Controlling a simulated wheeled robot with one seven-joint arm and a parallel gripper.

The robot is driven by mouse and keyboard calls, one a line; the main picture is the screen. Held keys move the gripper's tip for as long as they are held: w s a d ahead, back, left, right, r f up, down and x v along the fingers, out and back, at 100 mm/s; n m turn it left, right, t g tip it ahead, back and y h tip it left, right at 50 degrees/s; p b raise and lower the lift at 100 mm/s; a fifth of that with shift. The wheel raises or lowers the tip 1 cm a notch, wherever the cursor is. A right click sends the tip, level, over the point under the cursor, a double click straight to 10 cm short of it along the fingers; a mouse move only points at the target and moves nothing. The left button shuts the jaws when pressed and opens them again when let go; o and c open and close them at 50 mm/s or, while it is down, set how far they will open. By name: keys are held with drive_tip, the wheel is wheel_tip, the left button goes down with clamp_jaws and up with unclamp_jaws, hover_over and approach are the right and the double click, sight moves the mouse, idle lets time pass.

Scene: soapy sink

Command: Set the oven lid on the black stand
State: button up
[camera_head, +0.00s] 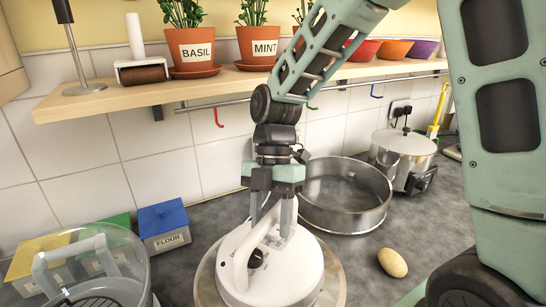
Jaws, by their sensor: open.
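The oven lid (292,277) is a round white unit with a dial and a raised white handle, on a wide clear disc at the bottom centre. My gripper (271,222) points down at the lid from above. Its fingers are open at the far end of the handle, seemingly on either side of it; contact is unclear. A dark slatted piece (97,299) shows at the bottom left, in or behind a clear bowl (135,262) with a grey handle. I cannot tell whether this piece is the black stand; no other black stand is clear.
A metal ring (345,217) lies behind the lid to the right. A potato-like object (392,263) and a silver pot (404,153) are farther right. Blue (163,222) and yellow (38,262) boxes stand left. A wooden shelf (110,98) with pots overhangs the counter.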

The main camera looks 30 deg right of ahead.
drive_tip(key=b+v, duration=0.2)
drive_tip(key=v, duration=1.5)
drive_tip(key=shift+f, duration=0.15)
